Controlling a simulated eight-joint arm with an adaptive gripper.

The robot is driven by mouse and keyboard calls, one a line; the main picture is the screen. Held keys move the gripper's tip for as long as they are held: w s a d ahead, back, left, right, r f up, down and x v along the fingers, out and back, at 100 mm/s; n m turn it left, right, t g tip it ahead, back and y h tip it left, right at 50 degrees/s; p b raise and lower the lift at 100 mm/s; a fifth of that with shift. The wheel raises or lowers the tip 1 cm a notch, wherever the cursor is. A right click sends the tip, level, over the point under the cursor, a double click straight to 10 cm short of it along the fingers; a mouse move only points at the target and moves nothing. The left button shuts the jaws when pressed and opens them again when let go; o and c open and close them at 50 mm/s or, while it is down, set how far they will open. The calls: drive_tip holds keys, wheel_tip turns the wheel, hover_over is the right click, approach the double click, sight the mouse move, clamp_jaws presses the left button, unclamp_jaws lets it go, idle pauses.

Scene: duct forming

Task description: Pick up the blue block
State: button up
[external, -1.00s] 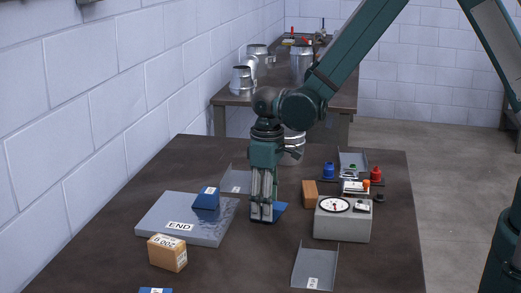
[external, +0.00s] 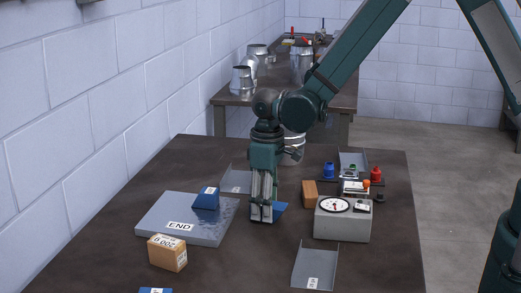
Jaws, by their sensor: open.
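My gripper (external: 261,220) points straight down at the middle of the table, with its fingers open. A blue block (external: 280,209) sits right at the fingers, showing mostly on their right side. The rest of it is hidden behind them, and I cannot tell whether they touch it. A second blue block (external: 206,200) with a white label rests on the grey plate marked END. Another blue piece (external: 154,291) with a label is cut off at the bottom edge.
The END plate (external: 160,222) lies to the left, with a labelled tan block (external: 168,254) in front. A grey gauge box (external: 342,228), a brown block (external: 310,194) and a metal channel (external: 316,268) stand right. The table's front middle is clear.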

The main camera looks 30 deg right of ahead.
idle(0.4)
drive_tip(key=c, duration=1.2)
drive_tip(key=shift+o, duration=0.2)
drive_tip(key=shift+r, duration=0.15)
drive_tip(key=shift+r+p, duration=0.35)
drive_tip(key=shift+p, duration=0.1)
drive_tip(key=shift+r, duration=4.75)
